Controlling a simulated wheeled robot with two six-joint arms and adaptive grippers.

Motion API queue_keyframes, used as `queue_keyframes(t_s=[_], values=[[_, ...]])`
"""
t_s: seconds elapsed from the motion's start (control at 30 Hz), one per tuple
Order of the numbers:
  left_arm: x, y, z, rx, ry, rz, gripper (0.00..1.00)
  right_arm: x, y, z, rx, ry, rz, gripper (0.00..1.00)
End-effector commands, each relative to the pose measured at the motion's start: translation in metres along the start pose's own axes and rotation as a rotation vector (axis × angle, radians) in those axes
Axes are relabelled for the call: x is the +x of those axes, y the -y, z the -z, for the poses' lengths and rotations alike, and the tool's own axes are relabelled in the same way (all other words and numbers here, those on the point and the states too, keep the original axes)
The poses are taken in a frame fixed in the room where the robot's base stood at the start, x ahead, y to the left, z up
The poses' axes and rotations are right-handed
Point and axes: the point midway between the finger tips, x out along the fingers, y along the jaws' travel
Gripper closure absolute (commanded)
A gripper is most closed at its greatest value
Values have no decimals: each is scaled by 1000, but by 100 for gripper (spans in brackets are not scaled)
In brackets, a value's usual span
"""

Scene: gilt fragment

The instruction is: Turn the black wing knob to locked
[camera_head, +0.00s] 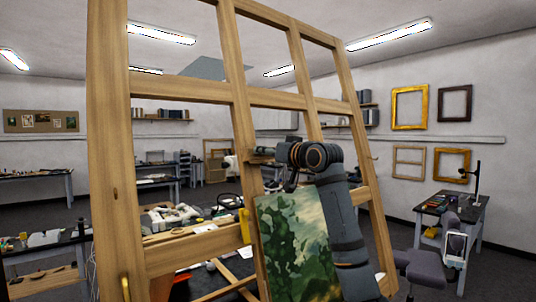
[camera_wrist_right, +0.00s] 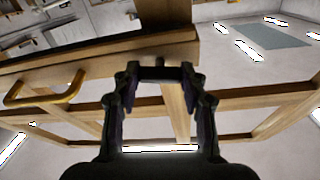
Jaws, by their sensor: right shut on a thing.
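The black wing knob (camera_wrist_right: 160,72) shows in the right wrist view as a short dark bar with a small stub, between my fingertips. My right gripper (camera_wrist_right: 161,80) is shut on it, with one finger at each end of the bar. In the head view my right gripper (camera_head: 264,158) is at a middle upright of the large wooden frame (camera_head: 110,150). The knob cannot be made out there, and I cannot tell its marks or angle. My left gripper is in neither view.
A green landscape painting (camera_head: 295,245) stands below my right forearm. Yellow handles (camera_head: 245,226) are on the frame; one brass handle (camera_wrist_right: 45,92) shows in the right wrist view. A cluttered bench (camera_head: 180,232) is behind the frame. A stool (camera_head: 423,268) stands at right.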

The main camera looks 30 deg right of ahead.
Motion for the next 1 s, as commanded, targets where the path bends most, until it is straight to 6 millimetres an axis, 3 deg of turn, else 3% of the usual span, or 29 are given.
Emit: queue_keyframes(t_s=[1.0], values=[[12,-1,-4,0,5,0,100,0,4,3,921,-1,-265,88]])
